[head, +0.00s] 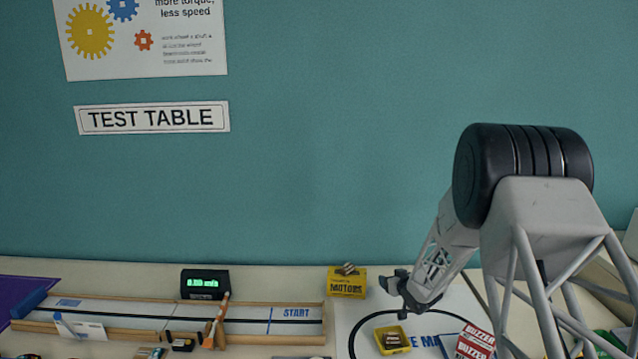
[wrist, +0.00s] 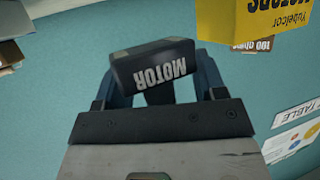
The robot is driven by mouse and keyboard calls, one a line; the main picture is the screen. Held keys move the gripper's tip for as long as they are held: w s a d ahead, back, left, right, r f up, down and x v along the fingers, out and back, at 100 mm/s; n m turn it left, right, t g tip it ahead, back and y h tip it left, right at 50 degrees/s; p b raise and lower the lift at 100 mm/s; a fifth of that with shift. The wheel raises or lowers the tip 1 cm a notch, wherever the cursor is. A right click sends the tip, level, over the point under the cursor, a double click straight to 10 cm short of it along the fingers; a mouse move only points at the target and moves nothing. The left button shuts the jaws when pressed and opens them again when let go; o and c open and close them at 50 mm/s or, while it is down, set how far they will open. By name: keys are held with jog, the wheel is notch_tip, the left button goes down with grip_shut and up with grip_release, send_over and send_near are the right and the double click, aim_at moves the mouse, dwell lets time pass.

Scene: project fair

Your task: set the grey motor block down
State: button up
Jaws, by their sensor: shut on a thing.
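The grey motor block (wrist: 155,68) is a dark grey block lettered MOTOR, seen in the wrist view between the two fingers of my gripper (wrist: 158,82). My gripper is shut on it and holds it slightly tilted. In the head view my gripper (head: 398,288) is at the end of my arm, above the white table area and right of the yellow MOTORS box (head: 347,288). The block is too small there to tell clearly from the fingers. The yellow box also shows in the wrist view (wrist: 255,22).
A yellow tray (head: 407,347) with a dark item inside stands on the table below my gripper. Red-and-white BUZZER boxes (head: 475,342) are to its right. A wood-edged START track (head: 250,313) and a black display (head: 205,284) are to the left. A teal wall (head: 300,180) is behind.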

jog(key=shift+w+r, duration=0.1)
dwell(0.3)
jog(key=shift+m+h, duration=3.4)
jog(key=shift+h, duration=0.6)
